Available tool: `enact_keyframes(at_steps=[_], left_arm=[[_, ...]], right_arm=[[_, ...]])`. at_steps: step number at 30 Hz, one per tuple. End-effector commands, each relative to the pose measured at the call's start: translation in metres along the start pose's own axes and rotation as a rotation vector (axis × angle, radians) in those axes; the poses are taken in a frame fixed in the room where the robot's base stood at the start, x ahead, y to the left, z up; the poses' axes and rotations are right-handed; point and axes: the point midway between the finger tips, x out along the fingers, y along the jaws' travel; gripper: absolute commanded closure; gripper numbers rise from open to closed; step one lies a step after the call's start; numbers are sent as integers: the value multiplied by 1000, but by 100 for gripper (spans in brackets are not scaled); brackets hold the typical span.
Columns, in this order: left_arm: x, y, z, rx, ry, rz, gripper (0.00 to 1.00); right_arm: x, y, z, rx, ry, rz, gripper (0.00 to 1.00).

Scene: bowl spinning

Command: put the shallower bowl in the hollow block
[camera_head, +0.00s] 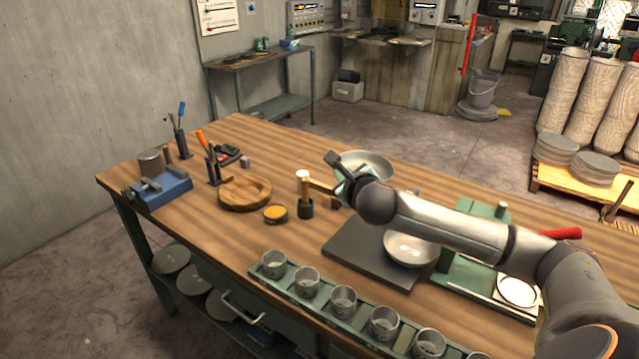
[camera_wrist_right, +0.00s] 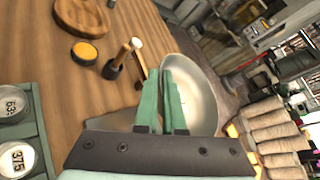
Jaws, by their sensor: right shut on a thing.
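My right gripper (camera_head: 345,172) is shut on the rim of a grey metal bowl (camera_head: 368,161) and holds it above the workbench. In the right wrist view the green fingers (camera_wrist_right: 166,85) pinch this tilted bowl (camera_wrist_right: 204,88). A second metal bowl (camera_head: 410,250) sits on the dark flat plate (camera_head: 350,248), partly below my arm. I cannot tell from these views which bowl is shallower. The round wooden block (camera_head: 245,205) with a dished top stands left of my gripper, apart from it; its edge shows in the wrist view (camera_wrist_right: 88,22). My left gripper is out of view.
A mallet in a dark holder (camera_head: 305,207) and an orange-filled tin (camera_head: 275,213) stand between the block and my gripper. Tools (camera_head: 212,172) stand behind the block. Several cups in a green rack (camera_head: 325,308) line the front edge. A green device (camera_head: 455,275) stands right.

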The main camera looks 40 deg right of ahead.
Motion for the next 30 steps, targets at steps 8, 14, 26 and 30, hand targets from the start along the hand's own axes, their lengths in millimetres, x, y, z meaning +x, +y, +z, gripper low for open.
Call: enact_keyframes(at_steps=[8, 14, 26, 30], left_arm=[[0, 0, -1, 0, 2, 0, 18], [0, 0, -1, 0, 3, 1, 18], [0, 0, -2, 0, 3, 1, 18], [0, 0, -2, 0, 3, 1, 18]], right_arm=[[-4, -2, 7, 0, -5, 6, 100], [-40, 45, 39, -14, -52, 90, 100], [-167, 136, 99, -114, -197, 298, 100], [-183, 143, 103, -131, -216, 321, 100]])
